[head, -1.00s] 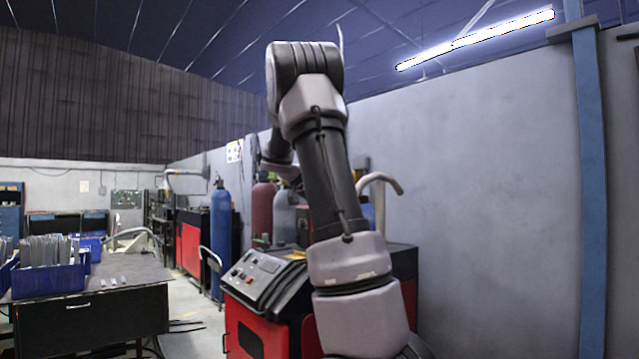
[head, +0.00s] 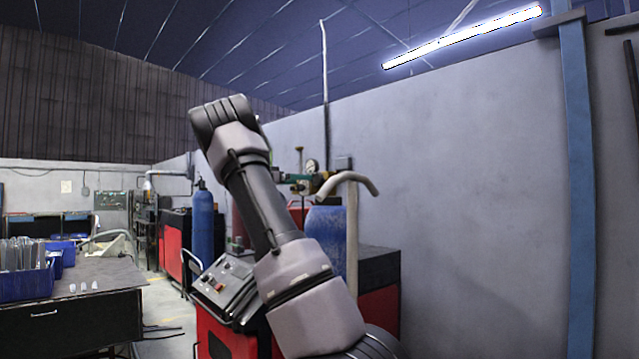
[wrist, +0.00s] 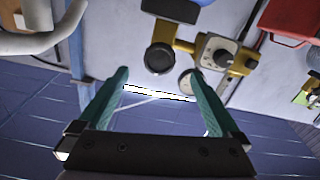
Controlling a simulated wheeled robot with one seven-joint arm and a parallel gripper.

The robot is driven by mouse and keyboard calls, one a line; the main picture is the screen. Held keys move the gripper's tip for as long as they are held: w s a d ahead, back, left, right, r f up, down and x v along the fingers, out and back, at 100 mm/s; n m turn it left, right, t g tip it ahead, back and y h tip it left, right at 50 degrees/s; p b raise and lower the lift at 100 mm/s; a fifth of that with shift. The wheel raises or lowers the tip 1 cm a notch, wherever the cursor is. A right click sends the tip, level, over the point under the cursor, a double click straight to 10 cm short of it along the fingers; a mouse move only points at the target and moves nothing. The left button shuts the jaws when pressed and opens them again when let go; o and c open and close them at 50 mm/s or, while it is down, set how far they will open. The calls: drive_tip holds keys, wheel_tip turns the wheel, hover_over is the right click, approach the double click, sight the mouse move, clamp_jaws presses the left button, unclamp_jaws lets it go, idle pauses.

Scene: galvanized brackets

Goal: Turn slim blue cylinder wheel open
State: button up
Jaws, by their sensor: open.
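A blue cylinder (head: 326,238) stands behind the red machine, partly hidden by my arm and a pale hose. Brass fittings with a round gauge (head: 313,165) sit above it. In the wrist view, where the ceiling is at the bottom, a round black knob (wrist: 158,58) sits beside brass valve parts (wrist: 228,58); I cannot tell whether it is the cylinder's wheel. My gripper (wrist: 162,80) is open, with teal fingers either side of the knob in the picture; contact does not show. In the head view my gripper (head: 292,178) is beside the brass fittings.
A red and black machine (head: 215,325) with a sloped control panel stands in front of the cylinder. A pale bent hose (head: 352,190) rises close on the right. Another tall blue cylinder (head: 204,225) stands farther left. A grey wall (head: 460,200) is behind.

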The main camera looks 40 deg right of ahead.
sight(315, 181)
drive_tip(key=d, duration=0.9)
drive_tip(key=shift+w+d, duration=0.2)
drive_tip(key=shift+w, duration=0.15)
drive_tip(key=shift+c, duration=0.3)
drive_tip(key=c, duration=1.3)
